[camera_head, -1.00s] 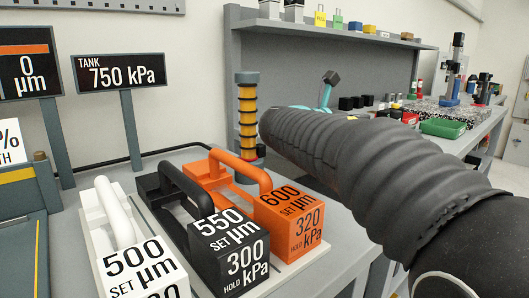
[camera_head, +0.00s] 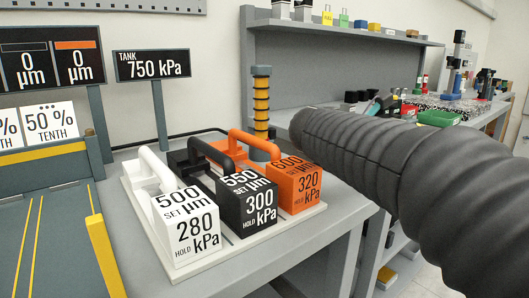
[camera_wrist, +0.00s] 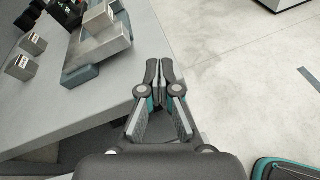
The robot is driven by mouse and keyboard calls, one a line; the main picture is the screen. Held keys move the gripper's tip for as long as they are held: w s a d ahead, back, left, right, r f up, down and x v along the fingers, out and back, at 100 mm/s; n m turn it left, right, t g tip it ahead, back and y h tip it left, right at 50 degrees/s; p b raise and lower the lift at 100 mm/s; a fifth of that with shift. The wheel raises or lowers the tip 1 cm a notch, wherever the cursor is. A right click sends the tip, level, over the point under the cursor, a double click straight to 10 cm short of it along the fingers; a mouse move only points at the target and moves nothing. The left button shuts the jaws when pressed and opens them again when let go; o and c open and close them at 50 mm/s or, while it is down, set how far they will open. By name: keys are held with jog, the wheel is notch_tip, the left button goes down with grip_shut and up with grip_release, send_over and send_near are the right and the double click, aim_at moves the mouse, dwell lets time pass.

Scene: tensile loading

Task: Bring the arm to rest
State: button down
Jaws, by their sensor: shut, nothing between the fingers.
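My gripper (camera_wrist: 159,72) shows in the wrist view with its two fingers together and nothing between them. It is above the edge of a grey table (camera_wrist: 160,40), with pale floor to its right. In the head view my arm's dark ribbed sleeve crosses the right side, and the gripper itself is not visible there.
A white tray (camera_head: 215,252) holds a white block (camera_head: 190,225), a black block (camera_head: 248,203) and an orange block (camera_head: 296,186), each with a handle. A yellow-banded post (camera_head: 261,105) stands behind them. A green tray (camera_head: 438,118) sits on the far bench. Open floor (camera_wrist: 240,75) lies beside the table.

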jog(key=s+a+f+m+y, duration=0.3)
jog(key=s+f+m, duration=0.3)
jog(key=s+f, duration=0.2)
jog(key=s+a+f+m+g+y, duration=0.1)
jog(key=s+a+f+m+y, duration=0.3)
jog(key=s+f+m, duration=0.3)
jog(key=s+a+f+m+y, duration=0.3)
jog(key=s+f+m+y, duration=0.2)
jog(key=s, duration=0.5)
notch_tip(320, 180, down, 4)
jog(key=shift+s+a+r+m+y, duration=0.1)
jog(key=shift+s+a+m+y, duration=0.2)
jog(key=shift+m, duration=0.8)
jog(key=shift+w, duration=0.1)
